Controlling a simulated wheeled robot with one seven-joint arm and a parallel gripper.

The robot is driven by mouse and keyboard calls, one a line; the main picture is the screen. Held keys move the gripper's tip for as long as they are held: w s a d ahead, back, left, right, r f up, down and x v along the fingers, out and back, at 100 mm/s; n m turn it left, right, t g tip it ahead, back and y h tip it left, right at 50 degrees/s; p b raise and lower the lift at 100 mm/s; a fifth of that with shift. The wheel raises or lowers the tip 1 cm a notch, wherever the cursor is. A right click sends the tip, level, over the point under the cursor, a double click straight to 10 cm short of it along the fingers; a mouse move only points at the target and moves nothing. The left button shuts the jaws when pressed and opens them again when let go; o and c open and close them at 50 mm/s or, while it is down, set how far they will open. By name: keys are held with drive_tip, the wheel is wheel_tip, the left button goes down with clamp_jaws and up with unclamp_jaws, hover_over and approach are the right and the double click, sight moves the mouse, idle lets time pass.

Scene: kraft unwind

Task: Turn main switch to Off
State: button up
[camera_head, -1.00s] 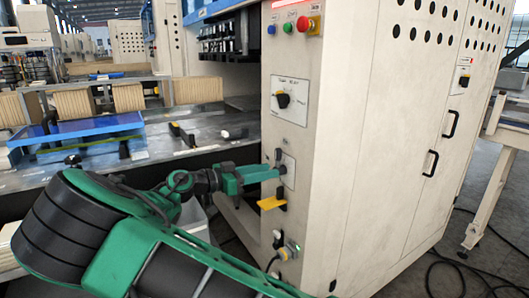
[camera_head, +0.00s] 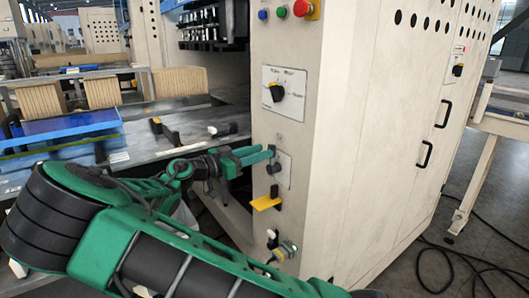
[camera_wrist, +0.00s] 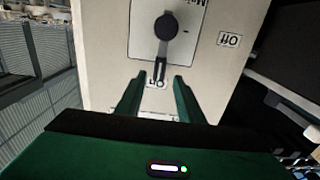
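The main switch (camera_wrist: 166,27) is a dark round knob with a narrow handle on a pale plate. It also shows on the machine's front panel in the head view (camera_head: 273,168). In the wrist view, where the lettering is upside down, the handle points down to the "On" label (camera_wrist: 157,84). The "Off" label (camera_wrist: 229,40) is to the right. My gripper (camera_wrist: 156,82) is open, with one green finger on each side of the handle's end and visible gaps. In the head view my gripper (camera_head: 268,152) is at the upper part of the switch plate.
Above the switch are a selector dial (camera_head: 276,92) and a red button (camera_head: 305,9). A yellow part (camera_head: 266,202) sticks out just below it. A connector with a cable (camera_head: 283,252) is lower down. The machine's table (camera_head: 180,130) is to the left.

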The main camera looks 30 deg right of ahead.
drive_tip(key=shift+d, duration=1.65)
clamp_jaws()
